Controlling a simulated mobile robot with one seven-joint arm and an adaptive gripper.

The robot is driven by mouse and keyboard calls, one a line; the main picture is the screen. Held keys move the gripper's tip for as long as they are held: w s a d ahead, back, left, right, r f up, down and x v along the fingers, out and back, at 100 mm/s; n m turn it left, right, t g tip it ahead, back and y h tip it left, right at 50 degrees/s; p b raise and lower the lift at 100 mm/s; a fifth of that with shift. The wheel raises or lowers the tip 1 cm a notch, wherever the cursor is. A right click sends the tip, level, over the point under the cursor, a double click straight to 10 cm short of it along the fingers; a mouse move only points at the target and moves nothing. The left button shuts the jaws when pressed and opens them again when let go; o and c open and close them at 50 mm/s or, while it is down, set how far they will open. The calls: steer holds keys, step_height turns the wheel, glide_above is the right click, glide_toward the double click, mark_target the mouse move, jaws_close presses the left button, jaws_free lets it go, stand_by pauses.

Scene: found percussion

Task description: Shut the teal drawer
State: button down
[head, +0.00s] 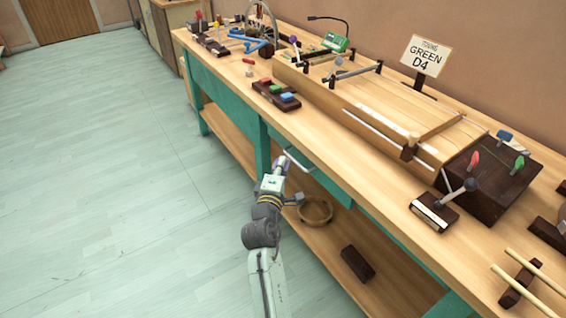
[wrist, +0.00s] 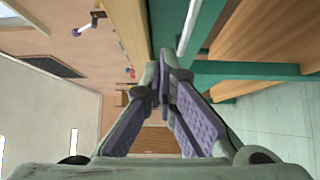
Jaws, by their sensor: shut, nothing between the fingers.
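The teal drawer (head: 320,174) is in the front of the workbench, just below the wooden top, with a pale bar handle (head: 300,160). In the wrist view its teal front (wrist: 165,22) and the handle (wrist: 187,30) run along the top middle. I cannot tell how far the drawer stands out from the bench. My gripper (head: 284,162) is shut and empty, in front of the bench, close to the left end of the handle. In the wrist view my gripper (wrist: 165,70) has its fingertips together; I cannot tell whether they touch anything.
The workbench top (head: 225,62) carries a long wooden string instrument (head: 385,115), a block with coloured keys (head: 275,95) and a sign (head: 424,56). The lower shelf holds a round wooden bowl (head: 316,211) and a dark block (head: 357,264). The floor (head: 100,190) at left is clear.

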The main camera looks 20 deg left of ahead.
mark_target(299, 164)
steer(key=s+d, duration=0.4)
steer(key=s, duration=0.6)
steer(key=w+p, duration=0.1)
steer(key=w, duration=0.3)
steer(key=w+p, duration=0.1)
steer(key=w, duration=0.3)
steer(key=w+p, duration=0.2)
steer(key=w, duration=0.2)
steer(key=shift+d, duration=0.35)
steer(key=shift+w+d+f, duration=0.1)
steer(key=shift+w+d, duration=0.3)
